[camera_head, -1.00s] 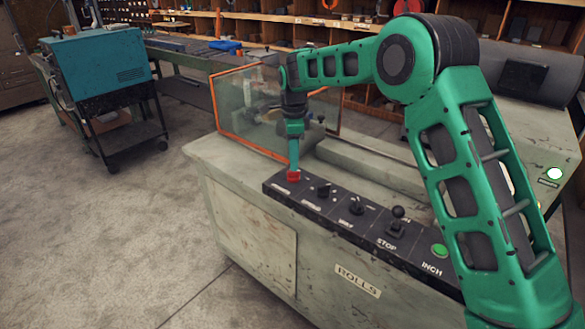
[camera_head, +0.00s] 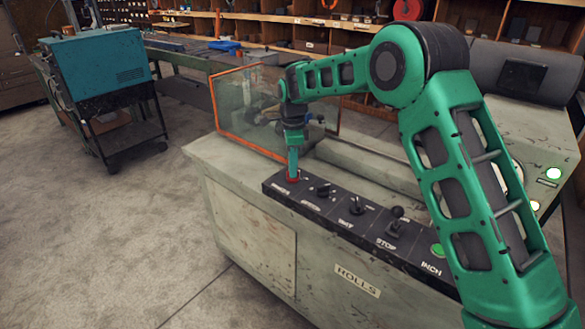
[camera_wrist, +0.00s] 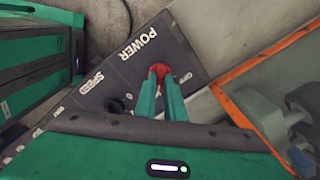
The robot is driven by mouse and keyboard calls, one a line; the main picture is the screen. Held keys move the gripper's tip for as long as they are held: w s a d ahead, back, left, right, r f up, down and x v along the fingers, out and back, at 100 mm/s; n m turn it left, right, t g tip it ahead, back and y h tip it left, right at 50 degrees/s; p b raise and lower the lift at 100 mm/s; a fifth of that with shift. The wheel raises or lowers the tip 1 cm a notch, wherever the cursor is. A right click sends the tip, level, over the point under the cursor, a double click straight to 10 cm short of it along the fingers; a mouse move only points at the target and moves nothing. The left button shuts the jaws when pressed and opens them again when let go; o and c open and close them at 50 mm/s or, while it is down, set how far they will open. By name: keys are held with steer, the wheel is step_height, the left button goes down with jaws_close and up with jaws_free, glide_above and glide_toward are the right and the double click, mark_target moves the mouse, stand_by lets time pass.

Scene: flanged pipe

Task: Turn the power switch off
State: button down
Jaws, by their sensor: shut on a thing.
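The power switch (camera_head: 292,179) is a red knob at the far left end of the black control panel on the machine. In the wrist view the red knob (camera_wrist: 159,68) sits beside the white POWER lettering, with an OFF label to its right. My gripper (camera_head: 292,174) reaches down from above and is shut on the red knob. In the wrist view its two green fingers (camera_wrist: 161,76) lie on either side of the knob and hide part of it. I cannot tell which way the knob points.
The black panel (camera_head: 318,208) carries more controls to the right: a dark knob (camera_head: 323,190), a toggle, a ball-topped lever (camera_head: 396,219) and a green button (camera_head: 437,250). An orange-framed clear guard (camera_head: 228,108) stands close behind my gripper. Open floor lies to the left.

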steer(key=shift+w+r, duration=0.1)
steer(key=shift+w, duration=0.05)
steer(key=n, duration=0.5)
steer(key=shift+w+r+n, duration=0.1)
steer(key=shift+n, duration=0.2)
steer(key=n, duration=1.2)
steer(key=shift+n, duration=0.3)
steer(key=c, duration=2)
jaws_free()
steer(key=shift+o, duration=0.8)
